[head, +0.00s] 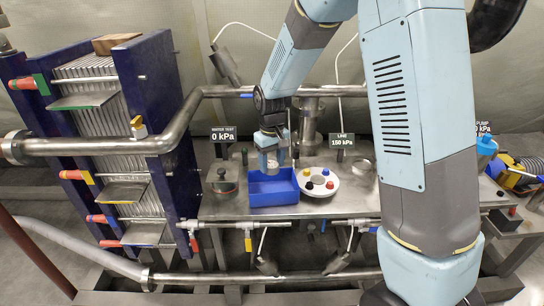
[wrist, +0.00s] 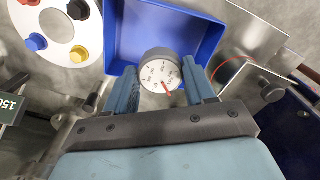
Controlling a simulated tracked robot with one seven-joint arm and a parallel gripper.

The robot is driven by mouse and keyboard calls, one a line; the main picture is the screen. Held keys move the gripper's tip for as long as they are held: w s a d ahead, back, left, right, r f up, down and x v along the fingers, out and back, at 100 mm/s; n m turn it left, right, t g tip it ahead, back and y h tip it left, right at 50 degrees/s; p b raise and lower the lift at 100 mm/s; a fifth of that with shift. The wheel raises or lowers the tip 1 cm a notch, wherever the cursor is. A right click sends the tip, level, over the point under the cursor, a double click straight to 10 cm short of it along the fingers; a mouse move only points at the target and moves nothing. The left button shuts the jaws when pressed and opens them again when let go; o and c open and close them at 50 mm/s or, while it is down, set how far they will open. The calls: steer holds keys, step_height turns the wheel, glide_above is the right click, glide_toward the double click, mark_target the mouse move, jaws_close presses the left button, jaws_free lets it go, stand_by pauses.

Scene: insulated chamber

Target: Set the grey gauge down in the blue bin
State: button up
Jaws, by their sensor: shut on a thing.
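The grey gauge (wrist: 161,72) has a white dial with a red needle, and in the wrist view it sits between the two fingers of my gripper (wrist: 165,85). My gripper is shut on it. The blue bin (head: 273,193) is an open tray on the metal bench, and its floor and walls also show behind the gauge in the wrist view (wrist: 124,20). In the head view my gripper (head: 270,165) is over the back part of the bin. The gauge is mostly hidden there by the fingers. I cannot tell whether it touches the bin floor.
A white round plate (head: 331,190) with several coloured knobs stands just right of the bin. A metal pot-like fitting (head: 222,180) stands to the left. Pipes with valves (head: 250,226) run along the bench's front. A blue plate stack (head: 160,110) rises at the left.

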mark_target(273, 174)
steer(key=shift+d+f, duration=0.15)
steer(key=shift+f, duration=3.35)
steer(key=shift+f, duration=0.45)
steer(key=o, duration=1.1)
